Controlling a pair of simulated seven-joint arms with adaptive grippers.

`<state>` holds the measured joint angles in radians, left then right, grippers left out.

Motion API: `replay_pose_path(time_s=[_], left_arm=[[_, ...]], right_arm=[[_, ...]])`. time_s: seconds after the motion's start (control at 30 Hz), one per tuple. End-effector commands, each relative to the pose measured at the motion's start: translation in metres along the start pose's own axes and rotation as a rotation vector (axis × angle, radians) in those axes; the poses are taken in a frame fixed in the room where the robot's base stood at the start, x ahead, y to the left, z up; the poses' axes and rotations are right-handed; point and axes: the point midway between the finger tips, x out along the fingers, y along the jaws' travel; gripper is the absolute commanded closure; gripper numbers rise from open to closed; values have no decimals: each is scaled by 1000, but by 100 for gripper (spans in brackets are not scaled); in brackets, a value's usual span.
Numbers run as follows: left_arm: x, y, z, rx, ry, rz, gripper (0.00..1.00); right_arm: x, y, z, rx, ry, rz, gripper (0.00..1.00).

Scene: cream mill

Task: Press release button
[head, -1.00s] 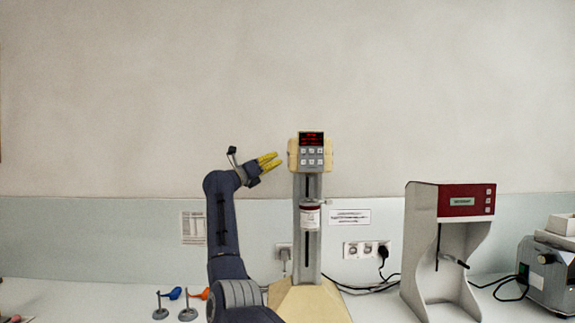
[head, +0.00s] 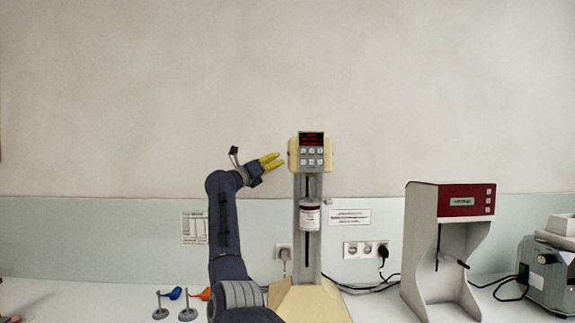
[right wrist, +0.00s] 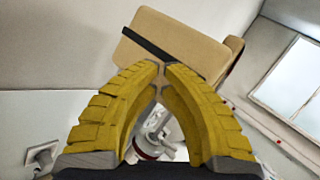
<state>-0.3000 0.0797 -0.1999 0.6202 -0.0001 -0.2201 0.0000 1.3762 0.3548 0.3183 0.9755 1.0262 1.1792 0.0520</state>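The cream mill (head: 295,150) stands upright at the centre in the head view. Its front panel carries a red display (head: 311,138) above several small buttons (head: 312,156); I cannot tell which one is the release button. A jar with a white label (head: 309,217) sits on its grey column. In the right wrist view the fingertips (right wrist: 160,78) are nearly together and empty, with the mill's cream head (right wrist: 180,45) beyond. My left gripper is not visible.
A grey machine with a red panel (head: 466,200) stands right of the mill, and another grey device (head: 548,265) is at the far right. Black cables run behind them. Small stands with blue (head: 173,294) and orange pieces are at the lower left.

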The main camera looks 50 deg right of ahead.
Motion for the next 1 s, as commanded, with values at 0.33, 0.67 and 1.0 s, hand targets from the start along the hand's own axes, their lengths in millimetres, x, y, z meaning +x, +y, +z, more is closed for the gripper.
replay_pose_path(time_s=[0.33, 0.67, 1.0], left_arm=[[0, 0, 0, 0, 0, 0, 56], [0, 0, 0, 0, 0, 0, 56], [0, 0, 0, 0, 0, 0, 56]], right_arm=[[0, 0, 0, 0, 0, 0, 100], [0, 0, 0, 0, 0, 0, 100], [6, -4, -4, 0, 0, -1, 100]])
